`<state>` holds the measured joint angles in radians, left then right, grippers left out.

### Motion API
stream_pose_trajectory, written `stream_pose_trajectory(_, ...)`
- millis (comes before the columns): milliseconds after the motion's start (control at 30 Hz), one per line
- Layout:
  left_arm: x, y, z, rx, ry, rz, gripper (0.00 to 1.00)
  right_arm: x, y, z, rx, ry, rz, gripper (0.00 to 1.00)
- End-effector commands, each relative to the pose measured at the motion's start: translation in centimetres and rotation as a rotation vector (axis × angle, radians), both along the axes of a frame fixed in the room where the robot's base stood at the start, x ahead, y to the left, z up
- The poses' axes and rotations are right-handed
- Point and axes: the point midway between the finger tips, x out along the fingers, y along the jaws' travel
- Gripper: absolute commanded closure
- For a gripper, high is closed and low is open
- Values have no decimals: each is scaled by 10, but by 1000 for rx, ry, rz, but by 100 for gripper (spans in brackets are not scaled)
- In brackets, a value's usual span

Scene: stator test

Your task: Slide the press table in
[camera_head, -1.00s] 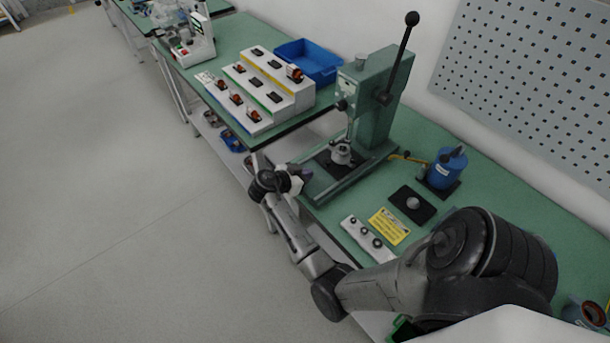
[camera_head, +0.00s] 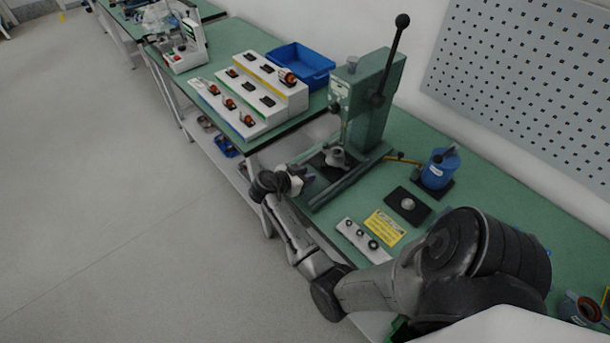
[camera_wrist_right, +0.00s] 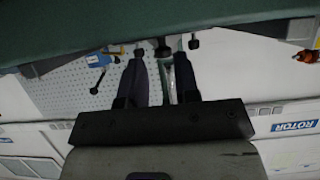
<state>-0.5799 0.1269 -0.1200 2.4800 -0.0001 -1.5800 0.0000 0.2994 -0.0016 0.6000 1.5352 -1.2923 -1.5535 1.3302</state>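The green arbor press (camera_head: 372,105) stands on the green bench, its long black lever pointing up. Its low base reaches toward the front edge. A dark flat plate (camera_head: 322,167) lies on the base under the ram, with a silvery round part (camera_head: 337,157) on or above it. I cannot tell how far in the press table sits. My right gripper (camera_head: 309,174) is at the front left end of the press base. In the right wrist view its two dark fingers (camera_wrist_right: 160,62) are apart, with the press showing beyond, between them. Contact cannot be told. My left gripper is not in view.
A stepped white rack (camera_head: 262,85) and blue bin (camera_head: 301,63) stand on the bench to the left. The floor in front is clear.

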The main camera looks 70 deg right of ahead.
Motion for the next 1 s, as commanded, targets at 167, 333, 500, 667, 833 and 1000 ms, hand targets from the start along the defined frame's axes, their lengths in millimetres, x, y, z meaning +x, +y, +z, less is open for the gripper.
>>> stream_pose_trajectory(167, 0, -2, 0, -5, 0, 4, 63, 0, 0, 0, 0, 0, 0, 63)
stream_pose_trajectory(333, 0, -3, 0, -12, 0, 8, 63, 0, 0, 0, 0, 0, 0, 63)
stream_pose_trajectory(500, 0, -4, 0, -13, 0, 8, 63, 0, 0, 0, 0, 0, 0, 63)
stream_pose_trajectory(667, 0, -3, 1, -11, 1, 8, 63, 2, 4, 2, 1, -1, 1, 63)
stream_pose_trajectory(833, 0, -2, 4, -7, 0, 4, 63, 8, 14, 7, 2, -1, 1, 63)
stream_pose_trajectory(1000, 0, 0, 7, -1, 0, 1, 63, 15, 27, 14, 2, -2, 1, 63)
